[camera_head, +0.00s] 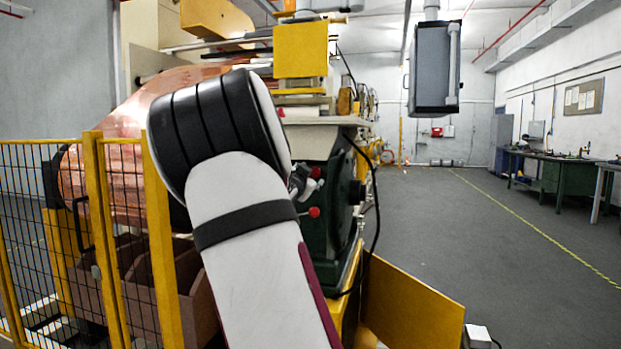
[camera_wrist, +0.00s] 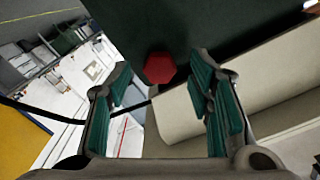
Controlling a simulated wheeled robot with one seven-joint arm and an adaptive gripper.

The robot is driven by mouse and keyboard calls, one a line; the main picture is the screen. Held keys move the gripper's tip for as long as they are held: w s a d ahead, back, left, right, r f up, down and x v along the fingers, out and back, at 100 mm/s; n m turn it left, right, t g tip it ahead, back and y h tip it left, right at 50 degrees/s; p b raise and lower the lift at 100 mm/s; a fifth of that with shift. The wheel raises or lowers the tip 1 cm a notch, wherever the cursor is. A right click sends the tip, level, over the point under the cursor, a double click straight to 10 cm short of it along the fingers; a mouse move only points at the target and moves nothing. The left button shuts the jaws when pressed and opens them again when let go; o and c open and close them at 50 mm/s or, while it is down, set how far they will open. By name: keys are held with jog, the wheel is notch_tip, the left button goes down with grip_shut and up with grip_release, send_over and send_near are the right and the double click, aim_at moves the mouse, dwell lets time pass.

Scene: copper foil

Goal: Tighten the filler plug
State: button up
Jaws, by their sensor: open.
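A red, roughly six-sided plug (camera_wrist: 160,68) shows in the wrist view, set against a dark green surface (camera_wrist: 190,28). My gripper (camera_wrist: 162,98) is open, with its green-padded fingers apart to the left and right. The plug appears between and beyond the fingertips, with nothing visibly held. In the head view the dark green machine housing (camera_head: 318,258) carries a lower red knob (camera_head: 314,212) and an upper red knob (camera_head: 315,172). I cannot tell which of them is the plug in the wrist view. My arm hides much of the housing's left side there.
A yellow mesh fence (camera_head: 92,200) and a large copper roll (camera_head: 100,165) stand left of my arm. A yellow panel (camera_head: 410,305) sticks out low at the right of the machine. A dark cable (camera_head: 374,215) hangs beside the housing. The grey floor (camera_head: 470,230) to the right is clear.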

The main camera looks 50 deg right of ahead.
jog(key=v, duration=1)
jog(key=shift+f, duration=0.1)
